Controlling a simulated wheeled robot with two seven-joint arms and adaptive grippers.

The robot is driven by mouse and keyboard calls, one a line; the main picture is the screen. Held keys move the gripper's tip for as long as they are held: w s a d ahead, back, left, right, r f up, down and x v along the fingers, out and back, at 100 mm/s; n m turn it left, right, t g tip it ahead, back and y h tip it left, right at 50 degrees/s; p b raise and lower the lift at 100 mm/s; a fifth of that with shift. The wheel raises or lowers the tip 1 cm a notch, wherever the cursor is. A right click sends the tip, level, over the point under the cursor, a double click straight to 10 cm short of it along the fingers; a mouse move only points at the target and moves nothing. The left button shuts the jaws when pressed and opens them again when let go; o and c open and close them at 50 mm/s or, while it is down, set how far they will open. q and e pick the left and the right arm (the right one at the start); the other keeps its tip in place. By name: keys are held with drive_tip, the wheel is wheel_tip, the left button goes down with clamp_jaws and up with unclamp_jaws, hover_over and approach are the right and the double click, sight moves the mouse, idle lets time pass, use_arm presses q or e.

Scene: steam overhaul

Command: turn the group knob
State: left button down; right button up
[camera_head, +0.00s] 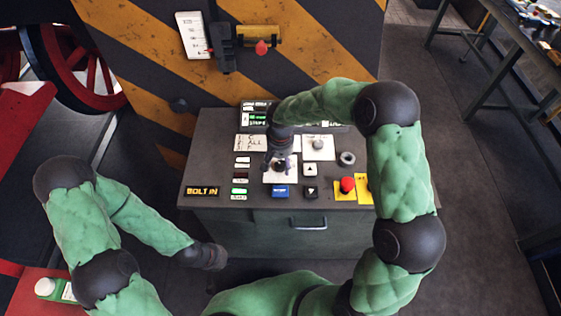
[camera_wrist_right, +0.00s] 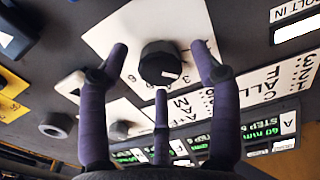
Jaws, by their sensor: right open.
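The group knob is a black round knob with a white mark, on a white plate with numbers. It shows clearly in the right wrist view (camera_wrist_right: 158,62); in the head view my right gripper mostly covers it, and its white plate (camera_head: 274,178) shows below. My right gripper (camera_head: 279,161) is over the plate. Its purple fingers (camera_wrist_right: 160,72) are spread open around the knob's outline, with no clear contact visible. My left gripper (camera_head: 212,257) is a dark shape low in front of the console, away from the knob; its fingers cannot be made out.
The grey console (camera_head: 215,160) also carries a second knob (camera_head: 318,143), a grey ring (camera_head: 347,158), a blue button (camera_head: 280,190), arrow buttons (camera_head: 310,169) and a red mushroom button (camera_head: 347,185). A striped panel (camera_head: 150,60) stands behind. A bottle (camera_head: 45,288) is at lower left.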

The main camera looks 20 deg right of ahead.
drive_tip(key=c, duration=1.1)
drive_tip(key=shift+c, duration=0.2)
drive_tip(key=shift+n+p, duration=0.75)
drive_tip(key=shift+n, duration=2.15)
drive_tip(key=o, duration=1.1)
drive_tip(key=shift+o, duration=0.2)
